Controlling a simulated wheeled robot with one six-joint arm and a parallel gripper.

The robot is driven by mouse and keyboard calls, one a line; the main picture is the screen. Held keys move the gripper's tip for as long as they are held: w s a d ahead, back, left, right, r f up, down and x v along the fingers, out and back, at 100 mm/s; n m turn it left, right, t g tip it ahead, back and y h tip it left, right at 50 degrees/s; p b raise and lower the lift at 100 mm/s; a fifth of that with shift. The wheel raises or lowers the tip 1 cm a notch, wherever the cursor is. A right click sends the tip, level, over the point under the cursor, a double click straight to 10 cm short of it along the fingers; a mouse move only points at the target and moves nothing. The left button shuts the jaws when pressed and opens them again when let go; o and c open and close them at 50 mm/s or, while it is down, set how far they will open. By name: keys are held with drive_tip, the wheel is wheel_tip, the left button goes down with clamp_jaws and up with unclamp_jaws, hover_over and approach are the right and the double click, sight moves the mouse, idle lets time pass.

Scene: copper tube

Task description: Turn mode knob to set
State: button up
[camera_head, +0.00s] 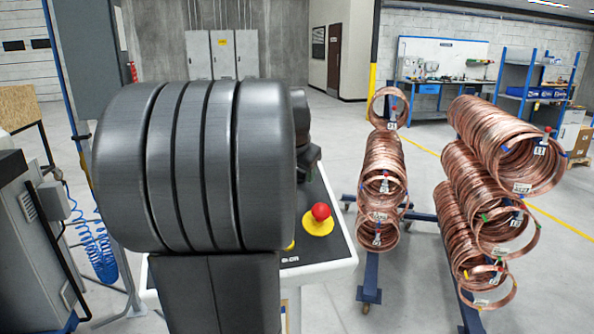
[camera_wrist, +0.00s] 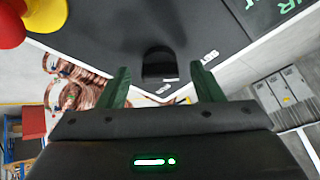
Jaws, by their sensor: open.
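The mode knob (camera_wrist: 159,63) is a black knob on the dark control panel (camera_wrist: 215,35) in the wrist view. Small white labels surround it, too small to read. My gripper (camera_wrist: 162,80) has two green fingers, spread apart, one to each side of the knob in the picture. The knob lies in line with the gap; contact cannot be made out. In the head view my large dark arm hides the knob and much of the panel (camera_head: 336,240).
A red mushroom button (camera_head: 320,211) on a yellow base (camera_head: 318,226) stands up from the panel; it also shows at the wrist view's top left (camera_wrist: 45,12). Racks of copper coils (camera_head: 380,180) stand to the right. A workbench (camera_head: 440,85) and grey cabinets (camera_head: 222,54) are behind.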

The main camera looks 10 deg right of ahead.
drive_tip(key=v, duration=1.3)
drive_tip(key=shift+f, duration=0.15)
drive_tip(key=x, duration=1.3)
drive_tip(key=shift+w+d+f, duration=0.1)
drive_tip(key=shift+w+f, duration=0.15)
drive_tip(key=shift+w, duration=0.05)
drive_tip(key=shift+r, duration=0.1)
